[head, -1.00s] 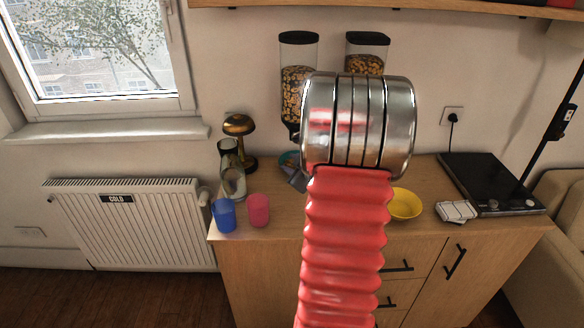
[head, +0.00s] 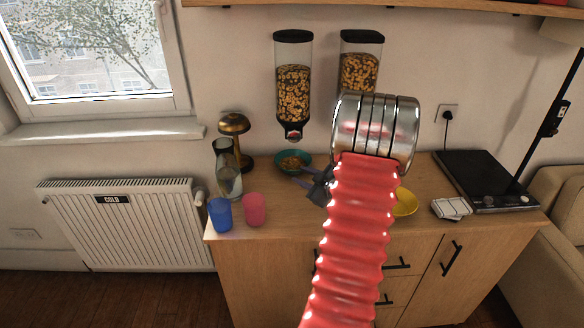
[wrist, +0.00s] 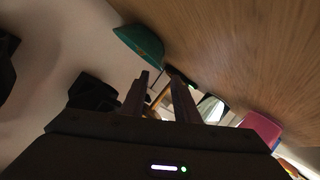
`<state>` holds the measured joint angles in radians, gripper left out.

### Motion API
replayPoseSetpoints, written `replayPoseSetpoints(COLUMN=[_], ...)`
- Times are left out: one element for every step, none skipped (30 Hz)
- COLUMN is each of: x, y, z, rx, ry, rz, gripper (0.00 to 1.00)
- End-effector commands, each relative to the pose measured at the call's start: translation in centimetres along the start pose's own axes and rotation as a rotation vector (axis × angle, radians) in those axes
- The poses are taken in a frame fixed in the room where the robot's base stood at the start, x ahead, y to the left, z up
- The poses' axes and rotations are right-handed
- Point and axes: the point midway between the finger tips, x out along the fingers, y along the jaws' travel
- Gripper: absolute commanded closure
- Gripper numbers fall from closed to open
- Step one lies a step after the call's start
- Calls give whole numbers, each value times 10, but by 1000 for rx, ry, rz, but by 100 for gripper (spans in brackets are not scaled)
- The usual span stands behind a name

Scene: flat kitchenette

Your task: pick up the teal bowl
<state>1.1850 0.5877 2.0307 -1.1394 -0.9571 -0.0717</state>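The teal bowl (head: 281,157) stands upright at the back of the counter in the head view, under the left cereal dispenser, with what looks like cereal in it. In the wrist view the bowl (wrist: 140,42) is beyond the fingertips, above the left finger, and not between the fingers. My gripper (head: 297,182) is just in front of and to the right of the bowl, pointing left. In the wrist view my gripper's (wrist: 158,76) two fingers are apart with nothing held between them. Whether a finger touches the bowl cannot be told.
A blue cup (head: 221,214) and a pink cup (head: 254,209) stand at the front left. A glass jar (head: 229,182) and brass lamp (head: 234,124) are left of the bowl. A yellow bowl (head: 406,202) is partly hidden by my arm. Cereal dispensers (head: 293,95) hang above.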

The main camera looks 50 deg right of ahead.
Motion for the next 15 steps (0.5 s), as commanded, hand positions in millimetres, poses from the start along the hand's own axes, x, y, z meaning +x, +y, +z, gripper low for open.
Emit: replayPoseSetpoints(x=[9,14,20,24,29,35,40,45,50,54,57,61,63,65,66], y=[-2,-2,-2,-2,-2,-2,-2,-2,-2,-2,-1,-1,-2,-2,-1], z=[0,0,0,0,0,0,0,0,0,0,0,0,0,0,0], rx=[0,-1,0,0,0,0,-1,0,0,0,-1,0,0,0,0], ry=[1,2,1,1,1,0,1,1,1,1,1,0,0,0,0], rz=[-4,-4,-3,-3,-3,-4,-3,-3,-3,-3,-2,-2,-3,-3,-2], gripper=[72,72,72,72,72,72,72,72,72,72,72,72,72,72,72])
